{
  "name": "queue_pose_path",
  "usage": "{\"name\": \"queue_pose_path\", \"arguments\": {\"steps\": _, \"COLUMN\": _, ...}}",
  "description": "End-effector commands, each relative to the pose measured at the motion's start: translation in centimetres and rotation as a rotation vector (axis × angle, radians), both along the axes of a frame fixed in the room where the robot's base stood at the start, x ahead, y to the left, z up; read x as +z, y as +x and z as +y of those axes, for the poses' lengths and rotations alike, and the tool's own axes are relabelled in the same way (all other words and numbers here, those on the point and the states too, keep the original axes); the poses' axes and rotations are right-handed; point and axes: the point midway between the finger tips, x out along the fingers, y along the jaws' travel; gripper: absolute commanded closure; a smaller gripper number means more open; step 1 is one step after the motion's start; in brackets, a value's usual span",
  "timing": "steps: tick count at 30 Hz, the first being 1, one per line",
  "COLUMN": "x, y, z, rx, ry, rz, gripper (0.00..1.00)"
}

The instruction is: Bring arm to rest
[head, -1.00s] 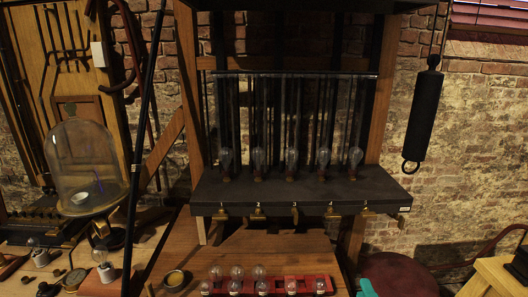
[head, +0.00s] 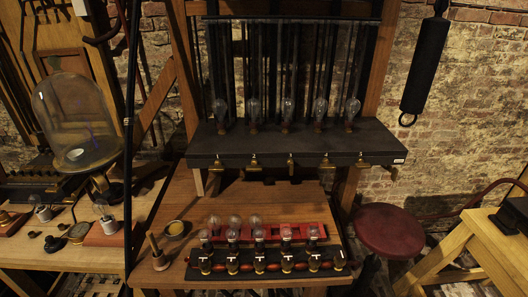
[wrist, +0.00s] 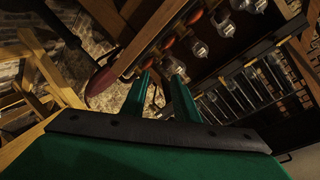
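My gripper (wrist: 162,82) shows only in the wrist view. Its two green fingers stand apart with a gap between them, and nothing is held. The wrist view is tilted, with several glass bulbs and dark hardware beyond the fingers, apart from them. My arm and gripper do not show in the head view.
In the head view, a dark shelf (head: 300,147) carries a row of bulbs. Below it, a wooden table (head: 190,215) holds a red tray (head: 322,232) with bulbs. A glass dome (head: 76,120) stands left, a red stool (head: 390,232) and wooden stand (head: 480,240) right.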

Motion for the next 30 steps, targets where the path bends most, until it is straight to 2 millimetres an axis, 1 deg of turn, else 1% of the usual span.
{"name": "queue_pose_path", "arguments": {"steps": 1, "x": -1.2, "y": -1.4, "z": 1.1, "rx": 0.013, "ry": -0.047, "rz": 0.024, "gripper": 0.73}}
{"name": "queue_pose_path", "arguments": {"steps": 3, "x": -2.1, "y": -3.1, "z": 2.2, "rx": 0.028, "ry": -0.123, "rz": 0.045, "gripper": 0.73}}
{"name": "queue_pose_path", "arguments": {"steps": 5, "x": -2.8, "y": -4.6, "z": 3.1, "rx": 0.043, "ry": -0.188, "rz": 0.06, "gripper": 0.73}}
{"name": "queue_pose_path", "arguments": {"steps": 9, "x": -4.0, "y": -8.3, "z": 5.3, "rx": 0.088, "ry": -0.34, "rz": 0.093, "gripper": 0.73}}
{"name": "queue_pose_path", "arguments": {"steps": 11, "x": -4.4, "y": -10.0, "z": 6.3, "rx": 0.111, "ry": -0.406, "rz": 0.105, "gripper": 0.73}}
{"name": "queue_pose_path", "arguments": {"steps": 15, "x": -4.7, "y": -13.8, "z": 8.6, "rx": 0.175, "ry": -0.559, "rz": 0.124, "gripper": 0.73}}
{"name": "queue_pose_path", "arguments": {"steps": 21, "x": -4.1, "y": -18.9, "z": 11.2, "rx": 0.261, "ry": -0.757, "rz": 0.131, "gripper": 0.73}}
{"name": "queue_pose_path", "arguments": {"steps": 25, "x": -3.5, "y": -21.1, "z": 12.4, "rx": 0.305, "ry": -0.843, "rz": 0.126, "gripper": 0.73}}
{"name": "queue_pose_path", "arguments": {"steps": 27, "x": -3.3, "y": -21.8, "z": 13.0, "rx": 0.325, "ry": -0.872, "rz": 0.121, "gripper": 0.73}}
{"name": "queue_pose_path", "arguments": {"steps": 30, "x": -3.0, "y": -22.2, "z": 13.3, "rx": 0.335, "ry": -0.893, "rz": 0.116, "gripper": 0.73}}
